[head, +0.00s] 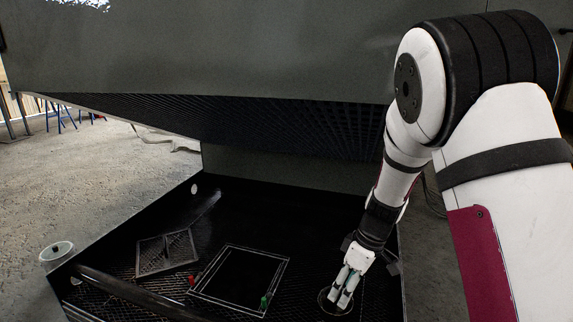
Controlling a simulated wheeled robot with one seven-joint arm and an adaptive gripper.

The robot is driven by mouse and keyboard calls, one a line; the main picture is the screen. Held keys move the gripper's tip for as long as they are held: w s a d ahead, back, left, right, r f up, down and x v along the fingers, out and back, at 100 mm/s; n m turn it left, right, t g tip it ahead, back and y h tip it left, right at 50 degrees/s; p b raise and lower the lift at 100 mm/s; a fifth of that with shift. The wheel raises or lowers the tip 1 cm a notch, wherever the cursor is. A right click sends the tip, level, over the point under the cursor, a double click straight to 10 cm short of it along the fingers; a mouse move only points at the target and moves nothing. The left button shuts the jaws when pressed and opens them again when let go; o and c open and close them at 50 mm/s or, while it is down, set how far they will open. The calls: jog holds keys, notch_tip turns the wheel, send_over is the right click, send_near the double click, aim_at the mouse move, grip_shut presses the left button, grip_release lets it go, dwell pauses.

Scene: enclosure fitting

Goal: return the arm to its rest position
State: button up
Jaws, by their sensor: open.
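My gripper (343,292) hangs at the end of my arm on the right side of the head view, with its fingers pointing down. It is open, low over a round ringed spot (325,303) in the dark floor of the enclosure. I cannot tell whether the fingertips touch that spot. Nothing shows between the fingers. My arm reaches down from the upper right into the enclosure (300,200).
A square frame (213,297) around a dark opening lies left of my gripper, with a red piece (191,280) and a green piece (264,302) at its edges. A mesh panel (166,253) lies further left. A large grey hood (230,50) overhangs. A dark bar (130,291) crosses the front.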

jog(key=s+r+m, duration=0.4)
jog(key=s+r, duration=1.1)
jog(key=r, duration=0.2)
jog(key=s+d+r+m+h, duration=0.15)
jog(key=s+m, duration=0.25)
jog(key=s, duration=0.7)
jog(key=s+d+r+m+h, duration=0.1)
jog(key=s+d+r+m, duration=0.15)
jog(key=s, duration=0.85)
notch_tip(320, 180, up, 33)
jog(key=d+t+p, duration=0.1)
jog(key=t+p, duration=0.3)
jog(key=p, duration=2.7)
jog(key=shift+w+p, duration=0.25)
jog(key=shift+p, duration=0.05)
